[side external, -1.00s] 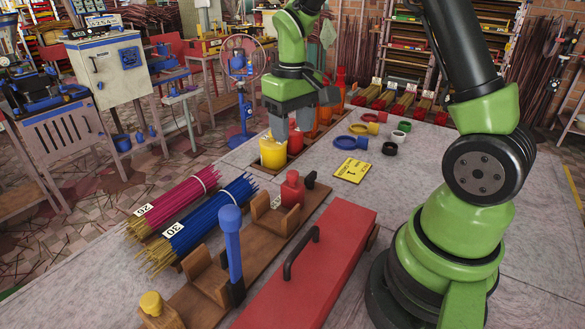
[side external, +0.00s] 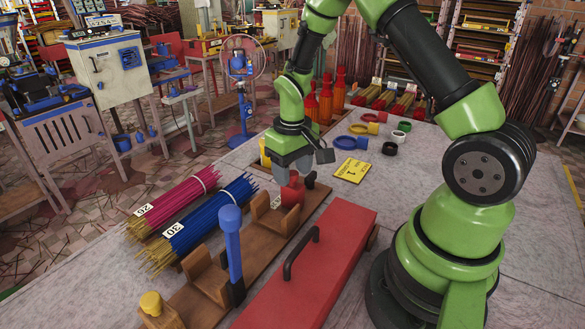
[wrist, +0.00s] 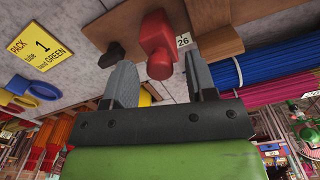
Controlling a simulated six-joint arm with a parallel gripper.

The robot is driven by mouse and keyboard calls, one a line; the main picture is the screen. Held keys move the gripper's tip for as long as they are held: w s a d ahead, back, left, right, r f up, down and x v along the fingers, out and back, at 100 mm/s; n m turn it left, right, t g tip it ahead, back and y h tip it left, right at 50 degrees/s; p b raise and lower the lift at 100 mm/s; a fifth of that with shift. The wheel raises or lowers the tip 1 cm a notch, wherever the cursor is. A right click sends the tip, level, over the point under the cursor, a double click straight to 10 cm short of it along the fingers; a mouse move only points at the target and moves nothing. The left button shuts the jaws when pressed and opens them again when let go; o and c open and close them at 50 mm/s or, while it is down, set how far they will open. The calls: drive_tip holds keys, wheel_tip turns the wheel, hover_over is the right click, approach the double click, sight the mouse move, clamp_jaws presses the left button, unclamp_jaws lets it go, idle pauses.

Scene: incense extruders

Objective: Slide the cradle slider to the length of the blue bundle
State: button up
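The red slider knob (side external: 292,190) stands at the far end of the wooden cradle board (side external: 258,243). It also shows in the wrist view (wrist: 157,45), beside a small tag reading 26. My gripper (side external: 294,172) is low at the knob. In the wrist view my gripper (wrist: 161,75) is open, with one finger on each side of the knob and a visible gap around it. The blue bundle (side external: 212,215), tagged 30, lies left of the board; its strands also show in the wrist view (wrist: 247,68).
A magenta bundle (side external: 177,195) lies beyond the blue one. A blue post (side external: 232,250) rises from the board. A red lidded box (side external: 318,262) with a black handle lies right of it.

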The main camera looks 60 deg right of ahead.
clamp_jaws()
drive_tip(key=shift+d, duration=1.25)
drive_tip(key=shift+o, duration=0.4)
unclamp_jaws()
wheel_tip(320, 180, up, 10)
drive_tip(key=shift+a+r, duration=0.1)
drive_tip(key=s+a+r+m+t+y, duration=0.1)
drive_tip(key=s+a+r+t+y, duration=0.1)
drive_tip(key=s+a+r+t, duration=0.5)
drive_tip(key=s+a+r, duration=0.5)
drive_tip(key=s+a, duration=0.1)
drive_tip(key=s, duration=0.2)
drive_tip(key=shift+r, duration=0.3)
